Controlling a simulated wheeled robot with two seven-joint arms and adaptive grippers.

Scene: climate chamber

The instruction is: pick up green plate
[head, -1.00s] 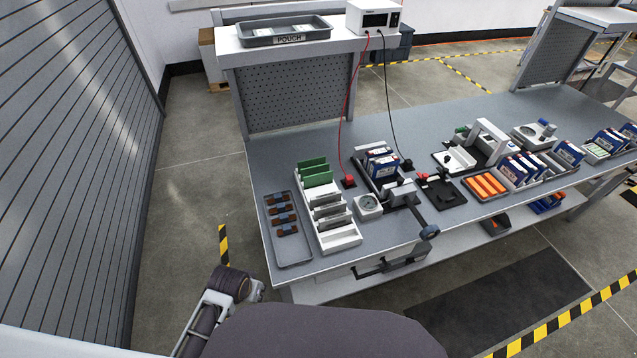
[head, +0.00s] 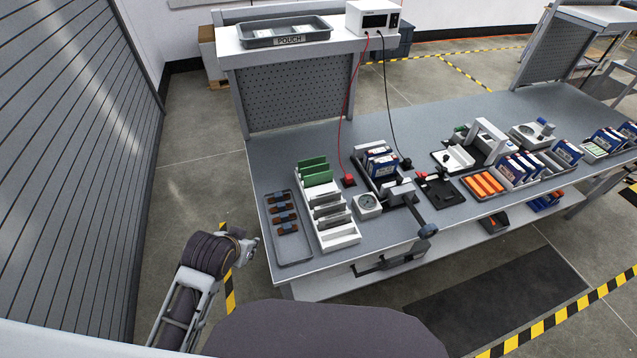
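Two green plates stand upright in the back slots of a white slotted rack (head: 341,240) on the workbench. The rear green plate (head: 311,166) is partly hidden by the front green plate (head: 318,178). My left gripper (head: 252,245) is at the lower left, off the bench's front left corner and well short of the rack. It is small and turned, so its fingers cannot be made out. My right gripper is not in view.
A grey tray (head: 296,256) with several dark brown pieces lies just left of the rack. The floor left of the bench is clear.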

